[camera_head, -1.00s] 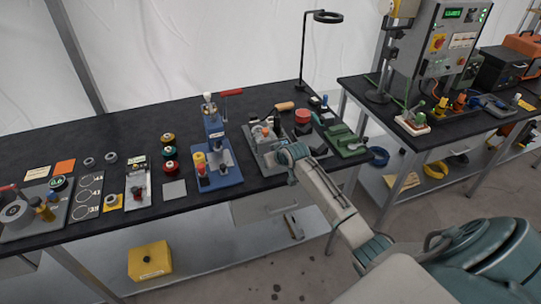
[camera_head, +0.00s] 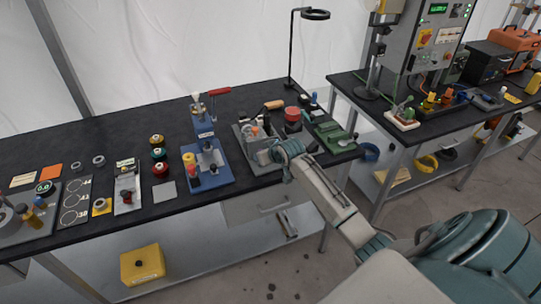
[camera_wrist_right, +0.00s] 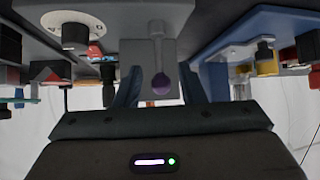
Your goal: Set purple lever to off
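The purple lever shows as a round purple knob (camera_wrist_right: 161,84) below a slot in a grey housing (camera_wrist_right: 140,58) in the right wrist view. My right gripper (camera_wrist_right: 160,92) is open, with one dark finger on each side of the knob; I cannot tell whether they touch it. In the head view my right wrist reaches over the grey device (camera_head: 246,135) on the black bench and hides the lever and most of the gripper. My left gripper is not in view.
A blue press stand (camera_head: 207,170) is left of the grey device. A green tool (camera_head: 335,138) and a red-topped round item (camera_head: 293,114) are to its right. A lamp (camera_head: 315,14) stands behind. The bench (camera_head: 95,145) is clear at the back left.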

